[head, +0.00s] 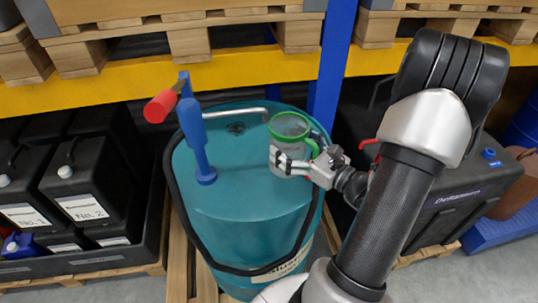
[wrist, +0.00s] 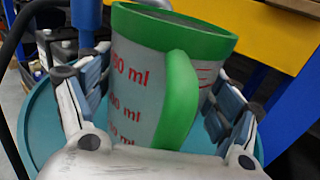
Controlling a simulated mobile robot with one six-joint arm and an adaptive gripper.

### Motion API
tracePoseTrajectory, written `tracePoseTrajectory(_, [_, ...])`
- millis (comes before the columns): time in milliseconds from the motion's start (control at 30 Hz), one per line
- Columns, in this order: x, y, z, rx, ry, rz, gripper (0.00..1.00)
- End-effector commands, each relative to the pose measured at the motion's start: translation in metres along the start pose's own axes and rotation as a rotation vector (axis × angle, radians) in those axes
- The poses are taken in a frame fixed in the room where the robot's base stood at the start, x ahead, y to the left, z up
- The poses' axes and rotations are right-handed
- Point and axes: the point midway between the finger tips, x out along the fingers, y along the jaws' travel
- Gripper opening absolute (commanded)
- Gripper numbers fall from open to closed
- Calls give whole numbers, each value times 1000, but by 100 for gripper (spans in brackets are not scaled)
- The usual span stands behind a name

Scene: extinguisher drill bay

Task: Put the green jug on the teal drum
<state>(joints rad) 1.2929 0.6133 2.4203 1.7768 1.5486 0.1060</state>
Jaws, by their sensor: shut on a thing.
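The green jug (head: 291,126) has a green rim and handle and a clear grey body; it also shows large in the wrist view (wrist: 135,75), with red millilitre marks. My gripper (head: 293,165) is shut around the jug's body, with a finger on each side. The jug is close to upright over the right back part of the teal drum's top (head: 245,212). The drum's rim also shows behind the jug in the wrist view (wrist: 40,118). The jug's base is partly hidden by the fingers, and I cannot tell whether it touches the drum.
A blue hand pump (head: 196,135) with a red grip (head: 160,106) and a grey spout stands on the drum, left of the jug. A yellow shelf beam (head: 235,68) and a blue post (head: 332,62) are behind. Black canisters (head: 88,185) stand left. The drum's front top is clear.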

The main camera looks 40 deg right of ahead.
Motion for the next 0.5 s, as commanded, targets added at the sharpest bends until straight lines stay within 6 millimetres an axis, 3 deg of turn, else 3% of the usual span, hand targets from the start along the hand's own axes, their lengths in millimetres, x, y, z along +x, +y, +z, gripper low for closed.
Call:
tracePoseTrajectory(33, [0,0,-18,6,0,0,52])
tracePoseTrajectory(267, [0,0,-69,4,0,0,52])
tracePoseTrajectory(500, [39,1,-65,-3,-1,6,52])
